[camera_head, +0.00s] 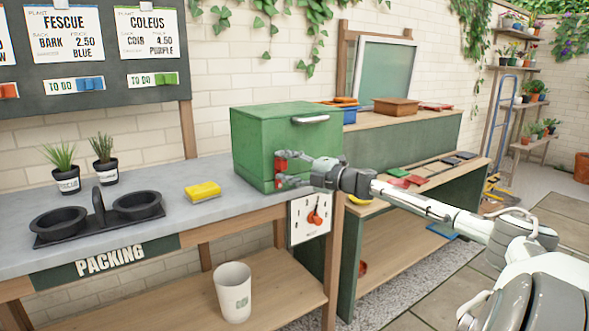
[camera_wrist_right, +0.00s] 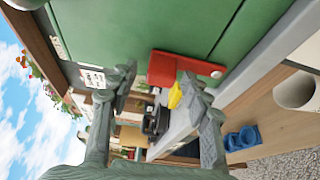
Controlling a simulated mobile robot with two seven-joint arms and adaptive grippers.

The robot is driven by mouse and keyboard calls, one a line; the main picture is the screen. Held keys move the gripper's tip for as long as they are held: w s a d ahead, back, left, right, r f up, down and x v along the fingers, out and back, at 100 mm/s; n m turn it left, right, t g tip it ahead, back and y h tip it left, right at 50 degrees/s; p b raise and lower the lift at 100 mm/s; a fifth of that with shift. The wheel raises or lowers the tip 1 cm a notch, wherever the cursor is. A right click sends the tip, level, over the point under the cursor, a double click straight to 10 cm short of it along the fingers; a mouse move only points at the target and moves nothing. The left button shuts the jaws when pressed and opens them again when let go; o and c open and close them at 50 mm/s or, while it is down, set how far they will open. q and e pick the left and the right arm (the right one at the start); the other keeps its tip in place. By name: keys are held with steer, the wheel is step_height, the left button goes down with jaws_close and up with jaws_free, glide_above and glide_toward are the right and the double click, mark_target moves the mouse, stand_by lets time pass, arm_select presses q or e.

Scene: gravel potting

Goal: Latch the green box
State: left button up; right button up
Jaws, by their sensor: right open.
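The green box (camera_head: 262,135) stands shut on the grey bench, with a silver handle (camera_head: 311,119) near the top of its front. A red latch (camera_head: 281,161) sits on the box's side, low and near the front edge. In the right wrist view, the red latch (camera_wrist_right: 163,69) shows as a block with a red bar reaching right. My right gripper (camera_head: 283,171) is open at the latch, its fingers on either side of it. In the wrist view, the open fingertips (camera_wrist_right: 158,74) lie just short of the latch; contact cannot be told. My left gripper is out of view.
A yellow sponge (camera_head: 202,191), a black two-cup holder (camera_head: 97,224) and two potted plants stand on the bench (camera_head: 150,180) to the left. A white bin (camera_head: 232,290) stands beneath.

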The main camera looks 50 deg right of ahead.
mark_target(284, 168)
steer(key=shift+s+d+f, duration=0.1)
steer(key=shift+s, duration=0.75)
steer(key=shift+s+d+f, duration=0.1)
steer(key=shift+s, duration=0.75)
steer(key=s+d, duration=0.1)
steer(key=s, duration=0.7)
steer(key=shift+s+d+r, duration=0.2)
steer(key=shift+r, duration=0.05)
